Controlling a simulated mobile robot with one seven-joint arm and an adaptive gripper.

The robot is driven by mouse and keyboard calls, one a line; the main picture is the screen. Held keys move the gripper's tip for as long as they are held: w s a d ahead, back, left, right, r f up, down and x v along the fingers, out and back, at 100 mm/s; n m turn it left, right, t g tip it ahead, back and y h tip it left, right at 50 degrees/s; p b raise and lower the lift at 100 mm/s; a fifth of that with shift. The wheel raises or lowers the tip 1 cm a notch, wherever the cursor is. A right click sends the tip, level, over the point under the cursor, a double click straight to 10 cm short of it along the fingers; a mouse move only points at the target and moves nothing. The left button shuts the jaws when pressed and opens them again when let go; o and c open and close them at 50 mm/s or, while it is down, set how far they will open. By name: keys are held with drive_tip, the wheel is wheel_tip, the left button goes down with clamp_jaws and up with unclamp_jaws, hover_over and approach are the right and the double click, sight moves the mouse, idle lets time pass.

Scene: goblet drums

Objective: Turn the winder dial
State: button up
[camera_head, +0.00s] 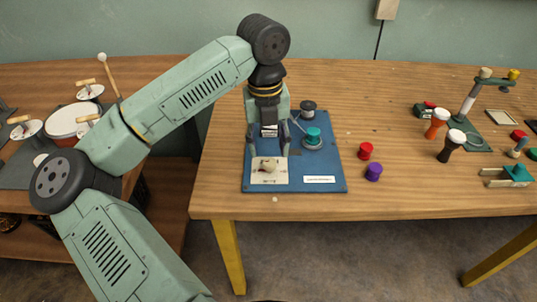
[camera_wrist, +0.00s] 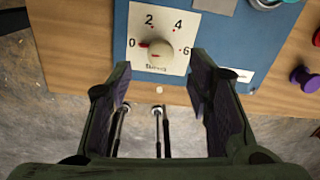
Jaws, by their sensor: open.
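The winder dial (camera_wrist: 155,54) is a cream knob on a white plate (camera_wrist: 137,16) marked 0, 2, 4 and 6. A red mark on its left side points toward the 0. In the head view the dial (camera_head: 268,165) sits at the front left of a blue board (camera_head: 325,165). My gripper (camera_head: 267,153) hangs over the board above the dial plate, fingers downward. In the wrist view my gripper (camera_wrist: 162,85) is open and empty, with its fingers spread left and right below the dial in the picture. I see no contact with the dial.
A teal-topped spool (camera_head: 313,136) and a dark spool (camera_head: 307,109) stand on the board behind the dial. Red (camera_head: 366,150) and purple (camera_head: 374,172) spools stand just right of the board. Small drums (camera_head: 438,122) stand farther right. The table's middle is mostly clear.

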sight(270, 162)
wheel_tip(270, 162, down, 5)
drive_tip(key=shift+d+r+p, duration=0.1)
drive_tip(key=shift+d+p, duration=0.05)
drive_tip(key=shift+p, duration=0.25)
clamp_jaws()
idle(0.5)
